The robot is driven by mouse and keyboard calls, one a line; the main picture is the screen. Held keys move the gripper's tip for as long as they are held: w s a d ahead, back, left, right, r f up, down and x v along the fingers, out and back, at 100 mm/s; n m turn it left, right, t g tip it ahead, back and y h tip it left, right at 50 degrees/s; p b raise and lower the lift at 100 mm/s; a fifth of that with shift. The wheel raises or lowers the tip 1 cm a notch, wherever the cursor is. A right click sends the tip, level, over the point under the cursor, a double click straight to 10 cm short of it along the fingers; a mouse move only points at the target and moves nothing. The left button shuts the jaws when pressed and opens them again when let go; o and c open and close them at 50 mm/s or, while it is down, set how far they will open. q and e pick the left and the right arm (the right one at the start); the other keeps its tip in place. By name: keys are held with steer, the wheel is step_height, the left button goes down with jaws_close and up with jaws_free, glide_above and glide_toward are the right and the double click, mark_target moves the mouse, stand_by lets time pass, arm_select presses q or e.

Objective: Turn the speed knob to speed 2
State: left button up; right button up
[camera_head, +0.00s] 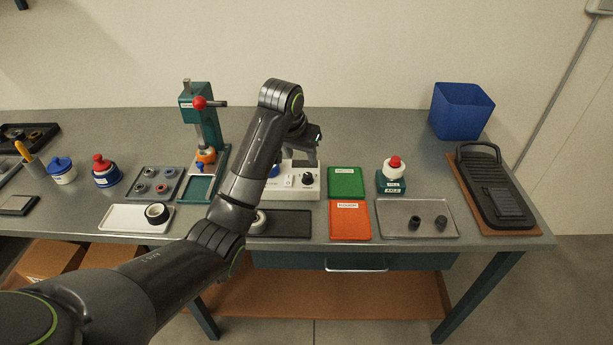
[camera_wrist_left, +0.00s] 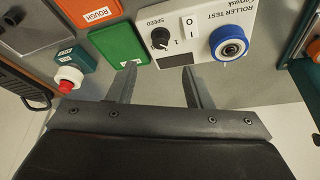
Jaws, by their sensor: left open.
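The black speed knob (camera_wrist_left: 160,38) sits on the white roller test unit (camera_wrist_left: 206,15), beside its SPEED label. A small mark shows by the knob, but the pointer's setting is too small to read surely. The knob also shows in the head view (camera_head: 307,179), on the front of the unit. My left gripper (camera_wrist_left: 158,68) is open and empty. In the wrist view its two fingers lie on either side of the knob's line, with the tips short of the knob and apart from it. In the head view my left gripper (camera_head: 312,138) is above and behind the unit, partly hidden by my arm.
On the unit are a rocker switch (camera_wrist_left: 190,25) and a blue-ringed roller (camera_wrist_left: 229,43). Green (camera_head: 346,182) and orange (camera_head: 350,220) trays lie right of it. A red-button box (camera_head: 391,185) stands beyond them. A green press (camera_head: 205,120) stands left; my arm crosses the table's middle.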

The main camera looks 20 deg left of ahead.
mark_target(307, 175)
arm_select(q)
steer(key=x, duration=1)
steer(key=shift+f+p, duration=0.1)
steer(key=shift+p, duration=0.3)
steer(key=c, duration=1)
